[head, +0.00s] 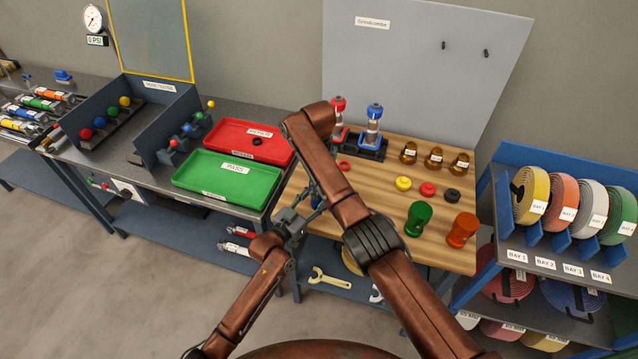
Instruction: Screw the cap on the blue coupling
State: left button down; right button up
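A blue-topped coupling (374,118) stands upright in a dark holder (369,147) at the back of the wooden bench top. A red-topped one (338,110) stands beside it. A yellow cap (403,183), a red cap (427,189) and a black cap (452,196) lie mid-bench. My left gripper (296,220) is at the bench's left edge. My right arm bends down to the same place, its gripper (314,196) close to the left one. A small blue part (319,203) shows between them; whether either gripper holds it is unclear. The fingers are too small and overlapped to read.
Green (418,218) and orange (462,229) cylinders stand at the front right, brass fittings (433,158) at the back right. A red ring (344,166) lies near my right forearm. Red (254,139) and green (228,178) trays sit left; a hose rack (560,250) stands right.

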jog(key=m, duration=0.6)
jog(key=shift+w+r+m, duration=0.1)
jog(key=shift+w+m, duration=0.05)
jog(key=shift+m, duration=0.25)
jog(key=o, duration=1.2)
jog(key=shift+r, duration=2.2)
jog(key=o, duration=0.5)
